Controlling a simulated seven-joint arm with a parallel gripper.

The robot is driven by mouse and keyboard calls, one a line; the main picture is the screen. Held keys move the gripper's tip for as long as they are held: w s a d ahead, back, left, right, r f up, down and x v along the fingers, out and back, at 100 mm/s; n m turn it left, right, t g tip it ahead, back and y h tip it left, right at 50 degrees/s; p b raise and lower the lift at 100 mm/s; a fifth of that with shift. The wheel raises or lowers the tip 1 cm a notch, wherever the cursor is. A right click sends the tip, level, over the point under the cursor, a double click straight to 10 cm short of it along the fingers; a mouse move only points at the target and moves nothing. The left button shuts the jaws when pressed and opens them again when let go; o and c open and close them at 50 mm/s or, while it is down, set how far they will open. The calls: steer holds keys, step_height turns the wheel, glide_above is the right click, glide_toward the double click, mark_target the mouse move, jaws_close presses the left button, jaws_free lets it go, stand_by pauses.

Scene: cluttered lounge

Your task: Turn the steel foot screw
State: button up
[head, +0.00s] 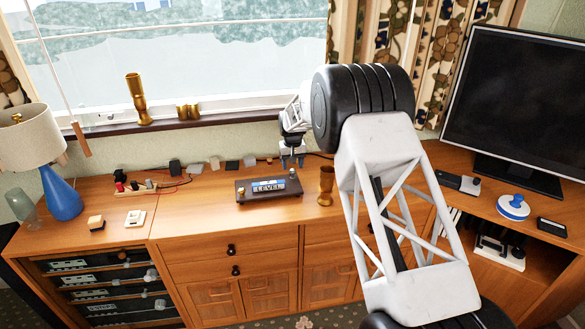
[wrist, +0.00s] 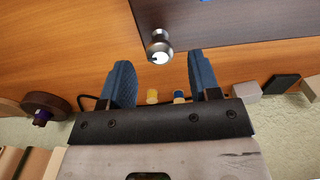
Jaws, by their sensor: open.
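The steel foot screw (wrist: 160,45) is a rounded, shiny knob at the edge of a dark plate (wrist: 245,22) in the wrist view. In the head view, the dark plate (head: 246,198) bears a blue and white LEVEL display (head: 268,185) and rests on the wooden cabinet top. My gripper (wrist: 159,60) is open, with one blue finger on each side of the screw's line. The screw lies at the fingertips, and I cannot tell whether either finger touches it. In the head view, my gripper (head: 292,160) is over the plate's back right corner.
A brass goblet (head: 326,184) stands right of the plate. Several small blocks (head: 232,165) line the wall behind, with cables among them. A blue lamp (head: 62,195) and a power strip (head: 135,188) are on the left. The wood in front of the plate is clear.

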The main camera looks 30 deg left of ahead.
mark_target(293, 170)
steer(key=shift+r, duration=2.9)
